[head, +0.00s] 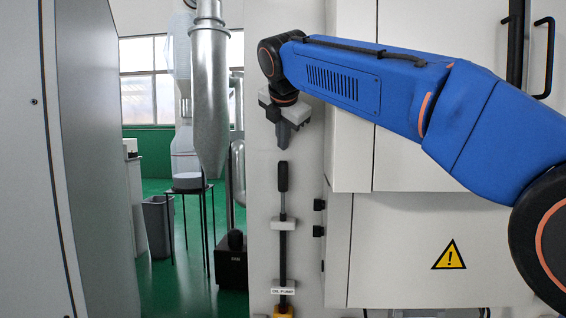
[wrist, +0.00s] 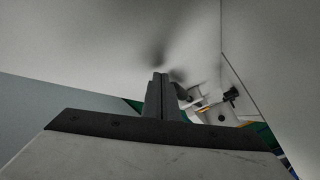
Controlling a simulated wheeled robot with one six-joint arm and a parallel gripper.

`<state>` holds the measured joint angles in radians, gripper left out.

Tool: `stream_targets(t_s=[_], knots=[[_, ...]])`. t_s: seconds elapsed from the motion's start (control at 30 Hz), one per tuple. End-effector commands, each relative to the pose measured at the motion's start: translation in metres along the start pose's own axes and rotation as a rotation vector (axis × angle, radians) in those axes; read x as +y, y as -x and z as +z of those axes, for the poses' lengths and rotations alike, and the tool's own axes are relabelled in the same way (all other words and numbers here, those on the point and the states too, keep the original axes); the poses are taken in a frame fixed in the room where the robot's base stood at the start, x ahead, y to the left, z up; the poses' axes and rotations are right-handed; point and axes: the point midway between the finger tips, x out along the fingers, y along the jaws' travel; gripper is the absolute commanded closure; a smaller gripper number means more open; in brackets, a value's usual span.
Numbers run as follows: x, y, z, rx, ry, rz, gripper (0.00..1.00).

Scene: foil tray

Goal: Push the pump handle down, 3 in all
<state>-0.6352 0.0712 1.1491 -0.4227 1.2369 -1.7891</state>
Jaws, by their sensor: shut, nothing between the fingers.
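The pump handle (head: 283,178) is a black grip on a thin upright rod, on the front of a pale panel. Below it the rod runs through a white bracket (head: 284,224) down to a yellow base (head: 284,312) with a label reading "OIL PUMP" (head: 283,291). My gripper (head: 283,146) points down with its fingers shut and empty. It is above the grip's top, with a small gap between them in the head view. In the wrist view the shut fingers (wrist: 161,78) partly hide the white bracket and pump parts (wrist: 212,108) below.
A grey cabinet (head: 75,160) stands at the left. A white cabinet with black handles (head: 543,55) and a yellow warning sign (head: 448,256) is at the right. Black hinges (head: 319,205) stick out right of the pump. A metal duct and a bin (head: 158,226) are behind.

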Motion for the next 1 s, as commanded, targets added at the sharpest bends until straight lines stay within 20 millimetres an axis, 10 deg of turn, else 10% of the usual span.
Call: stream_targets(t_s=[1.0], knots=[[0.019,0.026,0.019,0.000,0.001,0.000,1.00]])
